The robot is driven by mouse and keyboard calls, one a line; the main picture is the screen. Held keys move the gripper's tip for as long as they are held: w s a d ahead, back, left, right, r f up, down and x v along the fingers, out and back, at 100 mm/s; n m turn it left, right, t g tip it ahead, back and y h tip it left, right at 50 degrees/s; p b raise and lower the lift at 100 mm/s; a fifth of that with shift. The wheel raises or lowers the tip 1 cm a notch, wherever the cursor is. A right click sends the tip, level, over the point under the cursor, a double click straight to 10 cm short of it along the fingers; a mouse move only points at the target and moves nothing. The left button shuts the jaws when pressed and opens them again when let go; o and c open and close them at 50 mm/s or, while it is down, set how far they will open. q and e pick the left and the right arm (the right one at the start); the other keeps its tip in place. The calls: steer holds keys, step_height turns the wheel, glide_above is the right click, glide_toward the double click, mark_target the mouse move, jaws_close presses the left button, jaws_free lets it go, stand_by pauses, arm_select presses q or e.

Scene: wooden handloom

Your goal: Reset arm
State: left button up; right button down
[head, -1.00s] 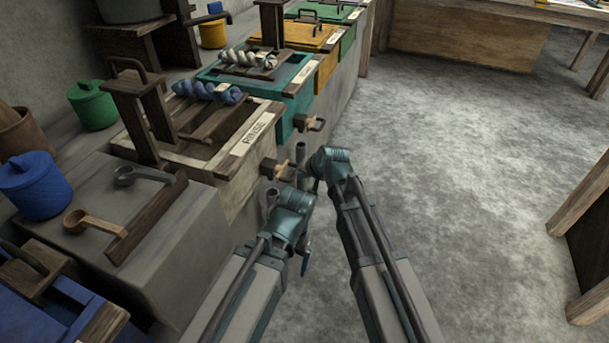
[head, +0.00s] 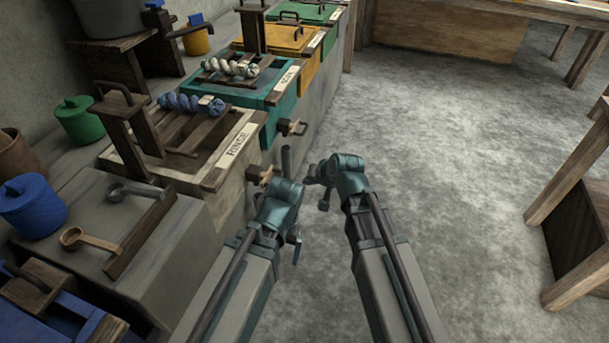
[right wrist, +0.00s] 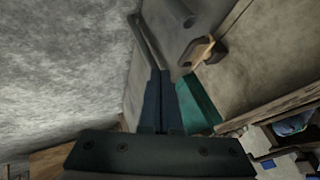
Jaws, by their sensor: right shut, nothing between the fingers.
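Both my arms reach forward side by side from the bottom of the head view, over the floor beside the vats. My right gripper (right wrist: 160,103) shows in the right wrist view with its two dark fingers together and nothing between them. In the head view it is small and dark beside the teal right wrist, to the right of the rinse vat and clear of it. My left arm ends in a teal wrist nearer the rinse vat's outer wall. The left fingers cannot be made out there.
Wooden-handled taps (head: 261,176) stick out toward my arms. A wooden bench (head: 567,205) stands at the right. Grey floor (head: 440,150) between is open.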

steer(key=s+d+f+n+g+h, duration=0.2)
steer(key=s+n+g+h, duration=0.15)
steer(key=s, duration=0.65)
steer(key=s+d+f+n+g+h, duration=0.2)
steer(key=s+d+n+g, duration=0.15)
steer(key=s, duration=0.75)
step_height(320, 180, up, 28)
steer(key=a+m+p, duration=0.1)
steer(key=p, duration=2.7)
steer(key=shift+w+f, duration=0.2)
steer(key=shift+w, duration=0.2)
steer(key=shift+a, duration=0.1)
